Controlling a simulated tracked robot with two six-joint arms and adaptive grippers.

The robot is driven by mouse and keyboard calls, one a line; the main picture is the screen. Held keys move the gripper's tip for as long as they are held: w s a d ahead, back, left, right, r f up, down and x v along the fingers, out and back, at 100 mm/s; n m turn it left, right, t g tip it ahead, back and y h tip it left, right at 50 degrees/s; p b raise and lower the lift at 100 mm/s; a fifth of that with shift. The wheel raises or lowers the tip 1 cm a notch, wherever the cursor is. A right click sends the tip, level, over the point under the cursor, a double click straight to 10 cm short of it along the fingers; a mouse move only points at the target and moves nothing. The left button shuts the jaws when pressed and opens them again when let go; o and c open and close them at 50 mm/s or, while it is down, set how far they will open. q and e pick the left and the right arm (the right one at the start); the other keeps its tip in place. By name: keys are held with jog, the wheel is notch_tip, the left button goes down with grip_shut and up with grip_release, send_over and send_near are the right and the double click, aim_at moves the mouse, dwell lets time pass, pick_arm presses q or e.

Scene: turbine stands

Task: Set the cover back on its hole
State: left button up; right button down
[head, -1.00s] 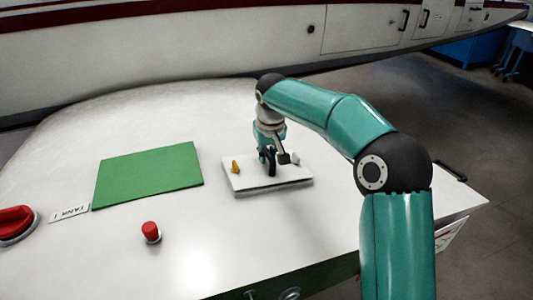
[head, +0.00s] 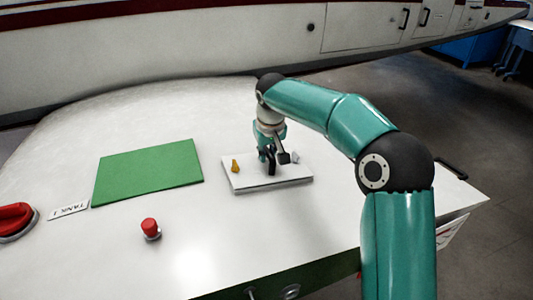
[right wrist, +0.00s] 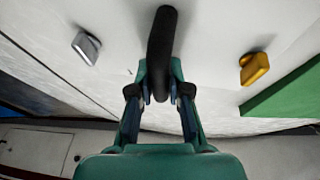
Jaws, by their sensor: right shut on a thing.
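The cover (head: 295,178) is a flat white slab at the middle of the white work surface in the head view. It has a black upright handle, which shows in the right wrist view (right wrist: 161,45). A yellow piece (head: 235,166) stands near its left side and a grey piece (head: 296,157) near its right. My right gripper (head: 268,156) is shut on the black handle from above; its fingers also show in the right wrist view (right wrist: 160,93). The hole does not show, and I cannot tell whether the cover sits flush. My left gripper is not in view.
A green mat (head: 148,173) lies left of the cover. A red button (head: 150,228), a "TANK 1" label (head: 69,210) and a red knob (head: 14,220) are farther left. A white curved body (head: 200,45) with a dark red stripe stands behind.

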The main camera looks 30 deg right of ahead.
aim_at(268, 151)
jog(key=shift+s+a+f, duration=0.15)
jog(key=shift+s+f, duration=0.05)
jog(key=shift+f, duration=0.4)
jog(key=c, duration=1.3)
grip_release()
jog(key=shift+o, duration=1.3)
jog(key=shift+w+r, duration=0.1)
jog(key=shift+o, duration=0.8)
jog(key=shift+r, duration=0.1)
jog(key=shift+r, duration=0.1)
jog(key=shift+p+v, duration=2.15)
jog(key=shift+v, duration=1.3)
jog(key=shift+r, duration=0.1)
